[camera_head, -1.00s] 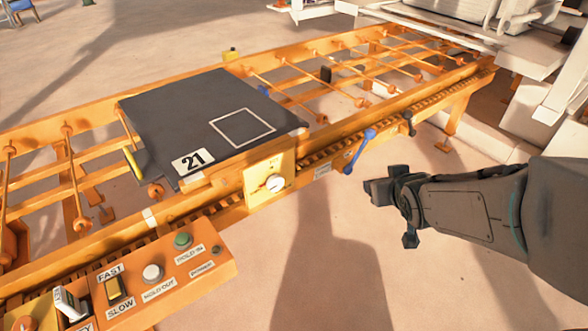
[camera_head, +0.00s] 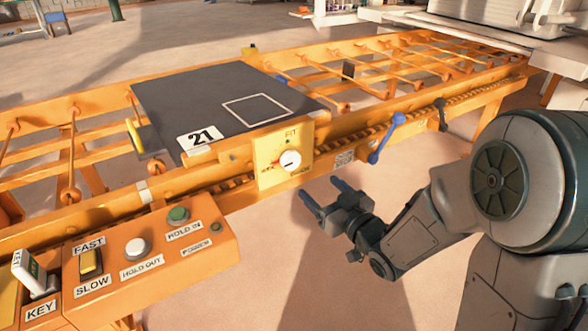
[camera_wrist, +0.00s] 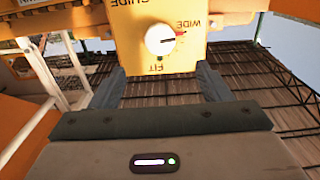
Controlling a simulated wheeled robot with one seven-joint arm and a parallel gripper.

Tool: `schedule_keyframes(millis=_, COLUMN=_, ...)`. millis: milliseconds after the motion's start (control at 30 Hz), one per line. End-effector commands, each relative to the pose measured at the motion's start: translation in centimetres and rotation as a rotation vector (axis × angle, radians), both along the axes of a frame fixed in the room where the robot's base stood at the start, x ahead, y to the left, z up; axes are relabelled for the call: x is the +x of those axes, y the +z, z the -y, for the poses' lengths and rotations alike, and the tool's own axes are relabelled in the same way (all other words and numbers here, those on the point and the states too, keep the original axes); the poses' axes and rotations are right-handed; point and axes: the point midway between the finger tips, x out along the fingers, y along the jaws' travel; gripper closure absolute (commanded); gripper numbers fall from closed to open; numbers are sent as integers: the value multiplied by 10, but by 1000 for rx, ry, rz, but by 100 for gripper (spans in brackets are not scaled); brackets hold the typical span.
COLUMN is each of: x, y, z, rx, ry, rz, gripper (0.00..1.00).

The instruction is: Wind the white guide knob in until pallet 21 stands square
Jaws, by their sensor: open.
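Pallet 21 (camera_head: 190,100) is a dark flat slab with a white square outline and a "21" label. It lies on the orange roller track and looks slightly skewed to the rails. The white guide knob (camera_head: 290,161) sits on a yellow plate (camera_head: 268,178) on the track's near side. In the wrist view the knob (camera_wrist: 160,39) has its black mark turned toward the red tick by WIDE, away from FIT. My gripper (camera_head: 323,194) is open and empty, below and right of the knob. In the wrist view its fingers (camera_wrist: 162,85) stand apart, short of the knob.
A blue lever (camera_head: 385,138) and a dark lever (camera_head: 441,113) stick out from the rail right of the plate. A control box (camera_head: 150,262) with a key, FAST/SLOW switch and HOLD IN and HOLD OUT buttons is at lower left. The floor in front of the track is clear.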

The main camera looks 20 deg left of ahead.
Motion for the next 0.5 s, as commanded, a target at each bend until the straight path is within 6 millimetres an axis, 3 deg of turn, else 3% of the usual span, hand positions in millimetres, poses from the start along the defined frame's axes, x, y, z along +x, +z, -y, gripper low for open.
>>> schedule_keyframes(millis=500, x=65, y=-1, z=-77, rx=-1, ry=1, rz=1, gripper=29)
